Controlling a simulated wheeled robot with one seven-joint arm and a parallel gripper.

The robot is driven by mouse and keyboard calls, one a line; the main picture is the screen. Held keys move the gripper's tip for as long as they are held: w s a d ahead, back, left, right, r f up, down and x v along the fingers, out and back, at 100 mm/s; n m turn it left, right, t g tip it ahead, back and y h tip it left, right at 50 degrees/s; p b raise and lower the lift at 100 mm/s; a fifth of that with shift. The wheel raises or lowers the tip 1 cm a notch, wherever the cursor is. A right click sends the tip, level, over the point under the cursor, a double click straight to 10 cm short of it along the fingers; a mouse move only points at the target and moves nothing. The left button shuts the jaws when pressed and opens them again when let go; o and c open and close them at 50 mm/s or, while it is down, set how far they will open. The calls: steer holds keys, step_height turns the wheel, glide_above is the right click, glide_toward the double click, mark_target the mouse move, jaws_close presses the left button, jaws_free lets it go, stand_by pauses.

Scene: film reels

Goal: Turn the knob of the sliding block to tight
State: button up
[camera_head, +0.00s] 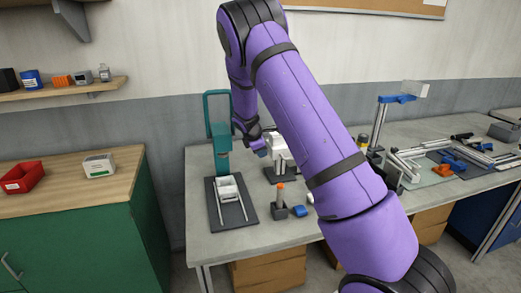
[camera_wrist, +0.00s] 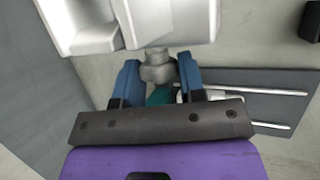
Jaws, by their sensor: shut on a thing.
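The sliding block is a pale grey-white body (camera_wrist: 180,22) at the top of the wrist view. It shows in the head view as a white block (camera_head: 279,146) on a small stand, partly covered by my arm. A grey knob (camera_wrist: 157,67) sticks out of the block toward my gripper. My gripper (camera_wrist: 157,76) has its two blue fingers on either side of the knob and is shut on it. In the head view my gripper (camera_head: 257,145) is small and reaches the block from its left. I see no mark showing how tight the knob is.
A teal frame (camera_head: 218,130) stands on a dark base plate (camera_head: 245,214) with pale rails, left of the block. A small holder with an orange top (camera_head: 280,195) and a blue piece (camera_head: 299,211) lie in front. The grey table (camera_head: 232,243) is bare near its front edge.

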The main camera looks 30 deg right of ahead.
steer(key=shift+s+a+f+m+t+h, duration=0.15)
steer(key=shift+m+t+h, duration=0.85)
steer(key=shift+t, duration=1.2)
steer(key=shift+s+d+f+m+t+h, duration=0.15)
steer(key=shift+m+t+h, duration=0.4)
steer(key=shift+t+h, duration=1.25)
steer(key=shift+a+f+m+t+h, duration=0.2)
steer(key=shift+m+t+h, duration=0.6)
steer(key=shift+t, duration=1.8)
steer(key=o, duration=0.9)
steer(key=shift+d, duration=0.1)
steer(key=shift+o, duration=0.8)
step_height(320, 180, up, 4)
steer(key=shift+f, duration=0.15)
steer(key=s+a, duration=0.1)
steer(key=s, duration=0.4)
steer(key=s+a, duration=0.2)
steer(key=s, duration=0.3)
steer(key=s+a+r, duration=0.1)
steer(key=s, duration=0.4)
steer(key=shift+s+a+r, duration=0.1)
steer(key=shift+s+a, duration=0.1)
steer(key=shift+c, duration=0.7)
